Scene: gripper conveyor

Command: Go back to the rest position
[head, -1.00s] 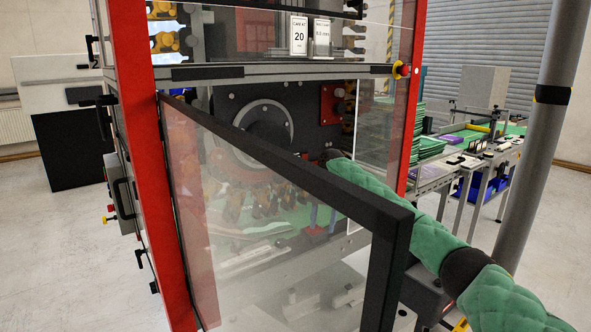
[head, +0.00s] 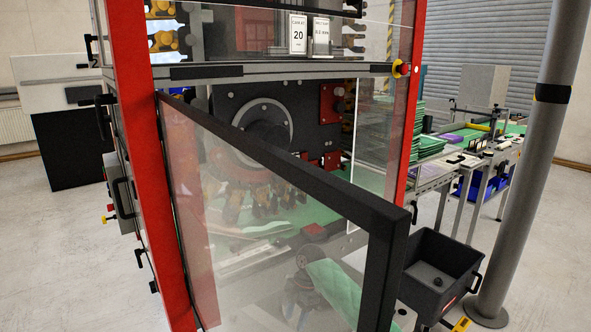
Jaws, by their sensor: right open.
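My right gripper (head: 300,284) shows dimly through the clear panel of the open machine door (head: 388,262), low in the picture. My left gripper is not in view.
The red-framed machine (head: 147,175) holds a dark round hub (head: 262,130) and yellow-brown parts below it. A black bin (head: 440,265) stands right of the door, near a grey post (head: 530,170). Benches with green trays stand behind. The floor at left is clear.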

